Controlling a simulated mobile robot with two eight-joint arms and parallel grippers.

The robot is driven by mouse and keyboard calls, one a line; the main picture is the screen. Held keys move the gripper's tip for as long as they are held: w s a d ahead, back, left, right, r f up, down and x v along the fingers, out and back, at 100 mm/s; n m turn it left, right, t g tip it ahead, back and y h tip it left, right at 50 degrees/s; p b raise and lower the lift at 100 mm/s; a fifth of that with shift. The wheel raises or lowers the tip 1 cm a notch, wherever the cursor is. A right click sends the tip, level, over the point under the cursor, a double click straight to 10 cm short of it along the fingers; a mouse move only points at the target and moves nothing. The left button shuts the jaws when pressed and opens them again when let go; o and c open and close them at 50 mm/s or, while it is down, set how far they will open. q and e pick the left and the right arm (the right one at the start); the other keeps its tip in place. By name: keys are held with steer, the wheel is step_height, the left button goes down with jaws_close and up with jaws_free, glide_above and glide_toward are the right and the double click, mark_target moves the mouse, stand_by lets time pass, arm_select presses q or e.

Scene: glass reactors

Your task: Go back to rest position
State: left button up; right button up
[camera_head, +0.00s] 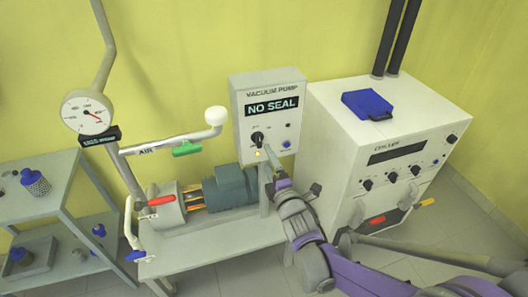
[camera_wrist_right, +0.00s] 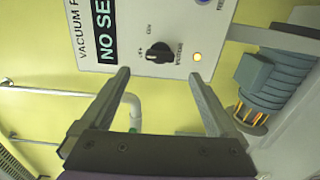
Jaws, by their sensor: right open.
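My right gripper (camera_head: 268,158) is in front of the lower part of the white vacuum pump control box (camera_head: 242,104). In the right wrist view, my right gripper (camera_wrist_right: 158,76) is open, with nothing between its two fingers. A black rotary knob (camera_wrist_right: 159,53) on the box face lies just beyond the fingertips, apart from them as far as I can tell. The box display reads "NO SEAL". A small lit yellow lamp (camera_wrist_right: 197,57) sits beside the knob. My left gripper is not in view.
A grey-green pump motor (camera_head: 230,187) stands on a bench left of my gripper. A white chiller cabinet (camera_head: 340,110) with a blue object (camera_head: 367,104) on top stands to the right. A pressure gauge (camera_head: 86,111) and the air pipe (camera_head: 165,142) are at left.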

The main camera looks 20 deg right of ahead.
steer(key=shift+s, duration=1.15)
steer(key=s+f+m+g+p, duration=0.2)
steer(key=s+m+g, duration=0.4)
steer(key=s+m, duration=0.3)
steer(key=s+f+m+g+p, duration=0.2)
steer(key=s+f+m+g, duration=0.2)
steer(key=s+m, duration=0.5)
steer(key=s+g, duration=0.2)
steer(key=s, duration=0.5)
steer(key=shift+f+m+g+h, duration=0.3)
